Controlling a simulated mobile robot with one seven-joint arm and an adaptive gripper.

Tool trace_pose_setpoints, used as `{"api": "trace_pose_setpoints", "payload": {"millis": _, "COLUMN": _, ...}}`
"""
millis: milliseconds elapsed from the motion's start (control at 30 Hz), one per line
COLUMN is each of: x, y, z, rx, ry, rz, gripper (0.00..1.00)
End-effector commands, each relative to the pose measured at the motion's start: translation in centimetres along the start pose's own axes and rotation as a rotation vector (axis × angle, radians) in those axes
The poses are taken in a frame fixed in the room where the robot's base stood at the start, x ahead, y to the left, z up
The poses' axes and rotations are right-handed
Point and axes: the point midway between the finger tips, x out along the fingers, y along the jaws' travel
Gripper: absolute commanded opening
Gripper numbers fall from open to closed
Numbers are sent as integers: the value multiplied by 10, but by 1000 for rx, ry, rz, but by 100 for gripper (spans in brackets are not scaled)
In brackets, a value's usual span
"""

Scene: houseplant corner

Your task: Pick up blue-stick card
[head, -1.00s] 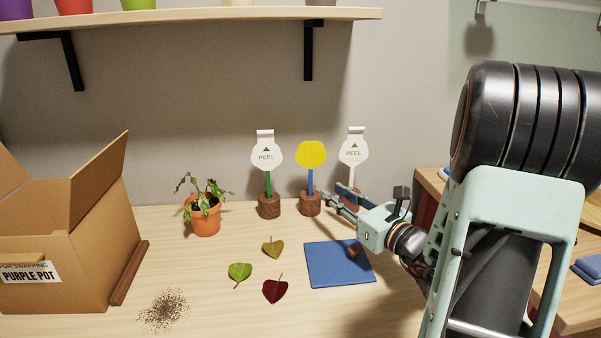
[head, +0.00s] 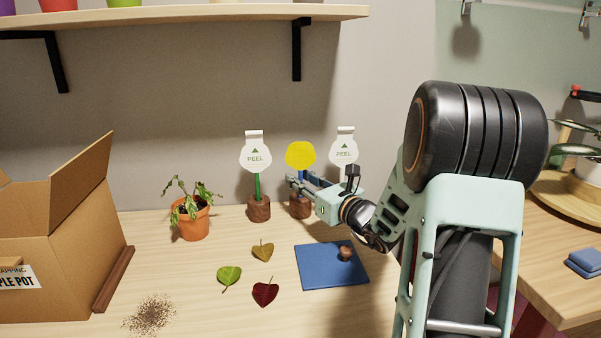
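The blue-stick card has a yellow scalloped head (head: 300,155) on a blue stick, upright in a small brown round holder (head: 300,207) on the table. My gripper (head: 299,182) reaches in from the right at the height of the blue stick. Its fingers are at the stick and hide part of it. I cannot tell whether they have closed on it or stand apart around it.
A green-stick card (head: 255,157) marked PEEL stands left in its holder. A potted plant (head: 193,222), leaves (head: 229,279), a blue mat (head: 322,278) and a cardboard box (head: 62,240) are nearby.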

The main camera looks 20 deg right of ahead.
Motion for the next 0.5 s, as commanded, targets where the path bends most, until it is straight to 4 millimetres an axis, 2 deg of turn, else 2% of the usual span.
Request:
{"api": "trace_pose_setpoints", "payload": {"millis": 100, "x": 0, "y": 0, "z": 0, "rx": 0, "ry": 0, "rz": 0, "gripper": 24}}
{"api": "trace_pose_setpoints", "payload": {"millis": 333, "x": 0, "y": 0, "z": 0, "rx": 0, "ry": 0, "rz": 0, "gripper": 0}}
{"api": "trace_pose_setpoints", "payload": {"millis": 500, "x": -1, "y": 0, "z": 0, "rx": 0, "ry": 0, "rz": 0, "gripper": 0}}
